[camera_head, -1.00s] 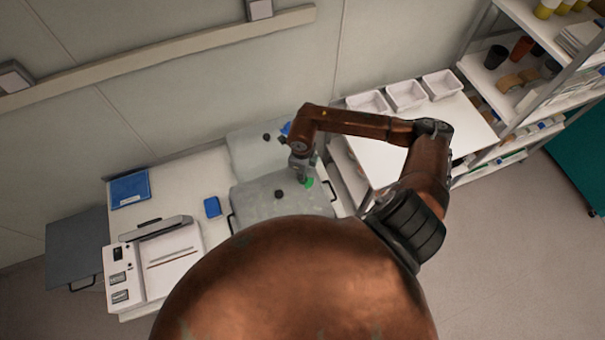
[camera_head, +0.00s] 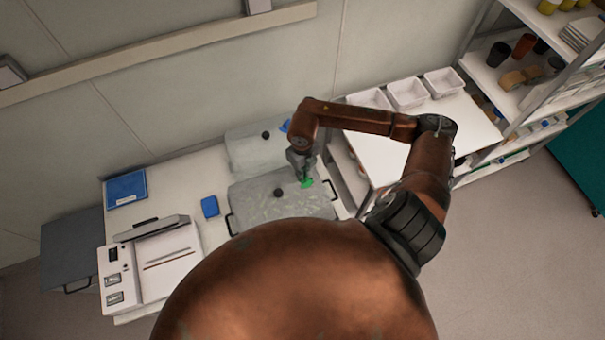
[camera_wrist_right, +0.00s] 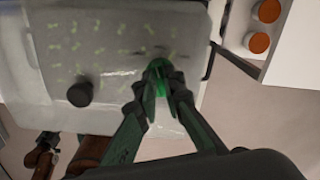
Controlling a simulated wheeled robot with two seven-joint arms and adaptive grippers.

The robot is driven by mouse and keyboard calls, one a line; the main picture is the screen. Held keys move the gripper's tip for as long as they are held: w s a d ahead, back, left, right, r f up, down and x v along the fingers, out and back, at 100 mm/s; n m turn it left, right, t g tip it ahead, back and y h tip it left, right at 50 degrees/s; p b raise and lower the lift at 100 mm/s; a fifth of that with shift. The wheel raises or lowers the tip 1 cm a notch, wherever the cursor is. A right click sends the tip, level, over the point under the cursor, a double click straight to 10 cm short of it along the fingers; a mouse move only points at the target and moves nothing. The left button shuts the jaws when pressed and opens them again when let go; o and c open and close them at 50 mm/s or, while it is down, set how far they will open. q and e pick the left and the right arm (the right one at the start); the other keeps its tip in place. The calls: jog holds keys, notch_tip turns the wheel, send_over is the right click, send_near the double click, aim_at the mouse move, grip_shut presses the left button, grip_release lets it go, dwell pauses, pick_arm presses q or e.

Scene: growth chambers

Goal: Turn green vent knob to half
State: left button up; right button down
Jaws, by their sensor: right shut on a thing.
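The green vent knob (camera_head: 306,183) sits on top of the nearer clear chamber lid (camera_head: 255,207), toward its right side. In the right wrist view the green knob (camera_wrist_right: 158,66) shows between the fingertips. My right gripper (camera_head: 301,170) reaches down to it from above and is shut on it; the right wrist view shows the same gripper (camera_wrist_right: 163,83). The fingers hide part of the knob, and I cannot read its exact angle. A black knob (camera_head: 278,193) stands on the same lid, left of the green one.
A second chamber (camera_head: 255,152) with a blue knob (camera_head: 285,126) stands behind. White trays (camera_head: 407,94) stand on a table to the right, beside a shelf rack. A blue box (camera_head: 210,207) and a white device (camera_head: 150,268) lie to the left.

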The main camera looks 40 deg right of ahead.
jog(key=shift+d+m+b, duration=0.1)
jog(key=shift+m+b, duration=0.6)
jog(key=shift+m, duration=1.3)
jog(key=c, duration=2)
grip_release()
jog(key=shift+c, duration=0.2)
jog(key=shift+r, duration=0.1)
notch_tip(320, 180, up, 12)
jog(key=shift+s, duration=0.15)
